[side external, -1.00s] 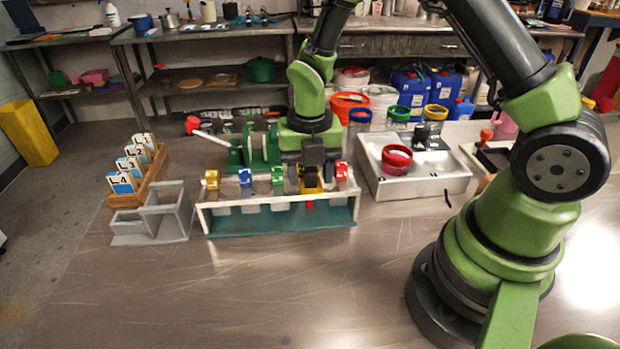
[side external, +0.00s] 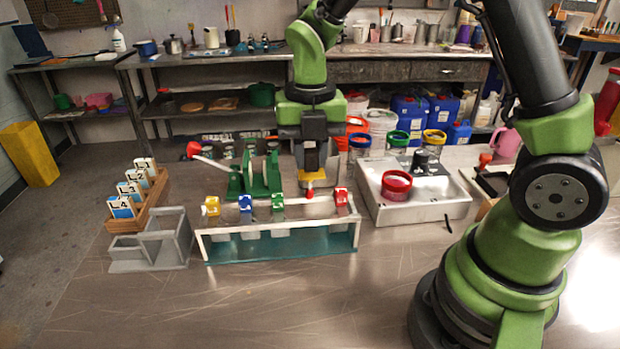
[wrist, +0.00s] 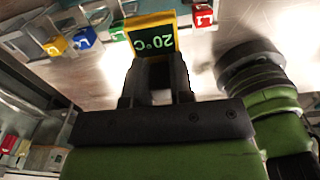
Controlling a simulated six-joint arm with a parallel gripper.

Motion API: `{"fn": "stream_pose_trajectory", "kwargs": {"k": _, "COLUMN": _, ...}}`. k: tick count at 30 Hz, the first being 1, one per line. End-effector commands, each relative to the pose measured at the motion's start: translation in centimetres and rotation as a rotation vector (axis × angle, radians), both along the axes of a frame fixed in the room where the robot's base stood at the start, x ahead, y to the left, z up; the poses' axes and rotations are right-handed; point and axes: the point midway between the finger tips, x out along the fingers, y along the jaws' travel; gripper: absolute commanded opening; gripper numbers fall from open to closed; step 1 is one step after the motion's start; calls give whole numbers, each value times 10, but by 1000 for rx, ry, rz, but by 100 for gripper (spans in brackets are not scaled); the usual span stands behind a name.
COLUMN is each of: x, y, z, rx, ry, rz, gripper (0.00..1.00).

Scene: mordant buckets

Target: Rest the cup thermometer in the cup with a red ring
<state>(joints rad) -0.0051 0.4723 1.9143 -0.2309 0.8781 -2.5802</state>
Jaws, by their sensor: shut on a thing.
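My gripper (side external: 312,166) is shut on the cup thermometer (side external: 312,177), a yellow-framed piece with a red tip. In the wrist view its dark display (wrist: 152,42) reads 20°C in green, upside down. It is above the white-and-teal rack (side external: 330,245), between the green and red clips; its lower end is hard to make out. The cup with a red ring (side external: 396,185) stands upright on a white box (side external: 420,210), right of my gripper and apart from it. My gripper (wrist: 158,80) also shows in the wrist view.
The rack bears yellow (side external: 211,205), blue (side external: 245,203), green (side external: 278,201) and red (side external: 341,197) clips. Blue-ringed (side external: 360,141), green-ringed (side external: 398,138) and yellow-ringed (side external: 435,137) cups stand behind the white box. A green stand (side external: 258,178) is behind the rack. The front table is clear.

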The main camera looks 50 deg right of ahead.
Motion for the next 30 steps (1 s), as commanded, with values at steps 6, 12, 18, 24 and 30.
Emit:
{"fn": "stream_pose_trajectory", "kwargs": {"k": 6, "x": -7, "y": -37, "z": 18, "rx": -1, "ry": -1, "rz": -143, "gripper": 0}}
{"fn": "stream_pose_trajectory", "kwargs": {"k": 12, "x": -34, "y": -106, "z": 24, "rx": 0, "ry": 1, "rz": -443, "gripper": 0}}
{"fn": "stream_pose_trajectory", "kwargs": {"k": 18, "x": -67, "y": -154, "z": 29, "rx": -1, "ry": 0, "rz": -685, "gripper": 0}}
{"fn": "stream_pose_trajectory", "kwargs": {"k": 24, "x": -83, "y": -170, "z": 31, "rx": -1, "ry": 0, "rz": -782, "gripper": 0}}
{"fn": "stream_pose_trajectory", "kwargs": {"k": 30, "x": -84, "y": -171, "z": 30, "rx": -1, "ry": 0, "rz": -786, "gripper": 0}}
